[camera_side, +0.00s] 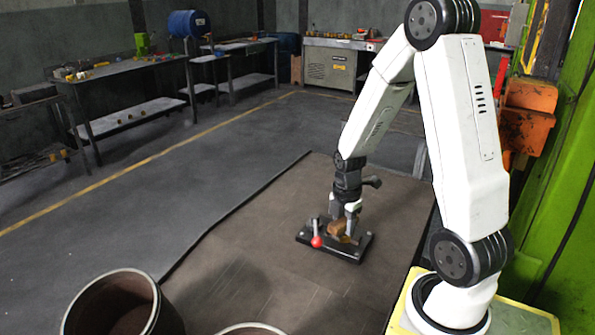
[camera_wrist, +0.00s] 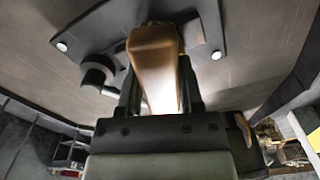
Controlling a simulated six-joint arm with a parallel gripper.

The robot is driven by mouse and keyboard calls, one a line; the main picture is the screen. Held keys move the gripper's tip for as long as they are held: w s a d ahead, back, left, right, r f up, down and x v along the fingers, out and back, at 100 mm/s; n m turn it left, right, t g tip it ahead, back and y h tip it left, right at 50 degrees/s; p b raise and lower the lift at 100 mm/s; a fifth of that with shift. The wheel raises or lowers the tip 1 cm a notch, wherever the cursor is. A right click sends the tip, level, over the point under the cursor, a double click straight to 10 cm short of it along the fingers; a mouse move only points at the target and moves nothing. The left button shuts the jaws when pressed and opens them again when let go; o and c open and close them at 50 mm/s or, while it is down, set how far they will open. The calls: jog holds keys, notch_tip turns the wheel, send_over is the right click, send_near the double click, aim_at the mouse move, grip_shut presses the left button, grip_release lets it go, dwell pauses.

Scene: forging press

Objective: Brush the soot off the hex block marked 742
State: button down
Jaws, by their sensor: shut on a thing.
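My gripper (camera_side: 345,212) points down over a black plate (camera_side: 352,255) on the brown mat. It is shut on a smooth, rounded brown piece (camera_side: 337,228). In the wrist view, the brown piece (camera_wrist: 155,60) sits between the two fingers of my gripper (camera_wrist: 160,92). It looks like a wooden handle, but I cannot tell for sure. The black plate (camera_wrist: 207,22) shows behind it with bright bolt heads. A toggle clamp with a red knob (camera_side: 317,242) stands at the plate's left front. I cannot make out a hex block, the number 742 or soot; the gripper and brown piece hide the plate's middle.
Two round bins stand at the front, one at the left (camera_side: 112,303) and one at the lower middle (camera_side: 250,328). The brown mat (camera_side: 250,240) is clear left of the plate. Workbenches (camera_side: 130,68) line the back. Green machinery (camera_side: 560,160) stands at the right.

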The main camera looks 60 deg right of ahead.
jog(key=shift+s+d, duration=0.2)
jog(key=shift+d, duration=0.4)
jog(key=shift+s+d, duration=0.2)
jog(key=shift+d, duration=0.35)
jog(key=shift+f, duration=0.1)
jog(key=shift+a, duration=0.1)
jog(key=shift+w+a, duration=0.25)
jog(key=shift+a, duration=0.55)
jog(key=shift+r, duration=0.2)
jog(key=shift+r, duration=2.95)
jog(key=shift+w, duration=0.1)
